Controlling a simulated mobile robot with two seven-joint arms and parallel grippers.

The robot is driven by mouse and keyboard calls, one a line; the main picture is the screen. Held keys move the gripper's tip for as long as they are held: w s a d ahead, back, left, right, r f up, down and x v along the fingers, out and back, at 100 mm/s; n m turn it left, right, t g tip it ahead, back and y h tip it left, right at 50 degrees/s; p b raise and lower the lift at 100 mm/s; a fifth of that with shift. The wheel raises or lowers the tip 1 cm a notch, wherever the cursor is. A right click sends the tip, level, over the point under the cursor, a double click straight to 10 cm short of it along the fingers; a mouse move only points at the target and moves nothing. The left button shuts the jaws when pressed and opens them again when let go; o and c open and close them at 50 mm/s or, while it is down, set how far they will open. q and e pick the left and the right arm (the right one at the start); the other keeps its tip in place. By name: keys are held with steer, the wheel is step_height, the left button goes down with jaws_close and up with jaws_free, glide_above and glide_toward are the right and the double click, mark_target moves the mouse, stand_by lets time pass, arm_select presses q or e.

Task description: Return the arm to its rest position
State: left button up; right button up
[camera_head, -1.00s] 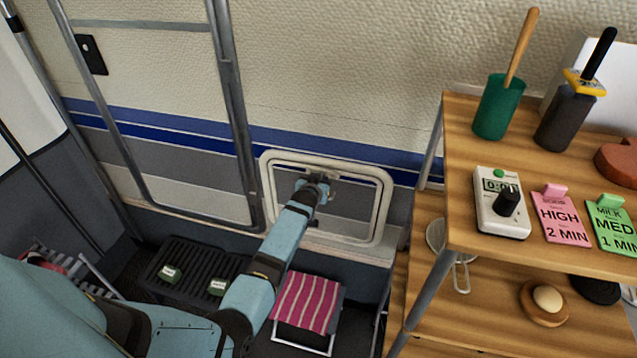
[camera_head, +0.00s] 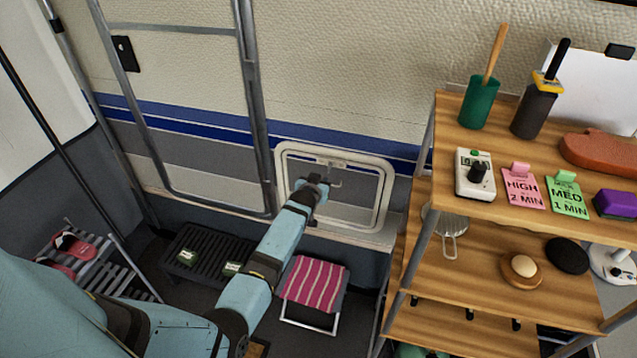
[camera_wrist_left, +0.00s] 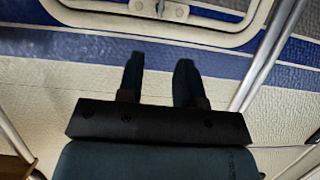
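My left arm is stretched out toward the caravan wall in the head view. Its gripper (camera_head: 322,188) is in front of a white-framed hatch (camera_head: 384,190), which looks shut. In the left wrist view the two dark fingers of my left gripper (camera_wrist_left: 160,72) are apart with nothing between them. Beyond them is the wall with its blue stripe (camera_wrist_left: 60,48), and the hatch frame (camera_wrist_left: 90,18) lies at the top edge. I cannot tell whether the fingers touch anything. My right gripper is not in view.
A wooden shelf rack (camera_head: 440,262) stands close on the right, holding a timer (camera_head: 474,188), cards, a green cup (camera_head: 479,101) and other items. A striped stool (camera_head: 314,284) and a dark slatted rack (camera_head: 205,236) are low beneath my arm. A metal-framed door (camera_head: 195,90) is left of the hatch.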

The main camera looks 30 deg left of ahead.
arm_select(q)
steer(key=shift+f, duration=0.1)
stand_by(0.4)
steer(key=s+d+f+m+h, duration=0.1)
steer(key=s+d+f, duration=0.15)
steer(key=s, duration=0.55)
steer(key=s+d+f+m+h, duration=0.1)
steer(key=s+d+f+m, duration=0.15)
steer(key=s, duration=0.65)
steer(key=s+d+r+h, duration=0.1)
steer(key=s+d, duration=0.4)
steer(key=s, duration=0.3)
steer(key=s+d+r+m+g+h, duration=0.1)
steer(key=s+d, duration=0.3)
steer(key=s, duration=0.4)
steer(key=s+d+r+m+g+h, duration=0.1)
steer(key=s+d+h, duration=0.1)
steer(key=s+d, duration=0.3)
steer(key=s, duration=0.3)
steer(key=shift+s+d+r+p, duration=0.25)
steer(key=shift+d+r+p, duration=0.05)
steer(key=shift+p, duration=0.1)
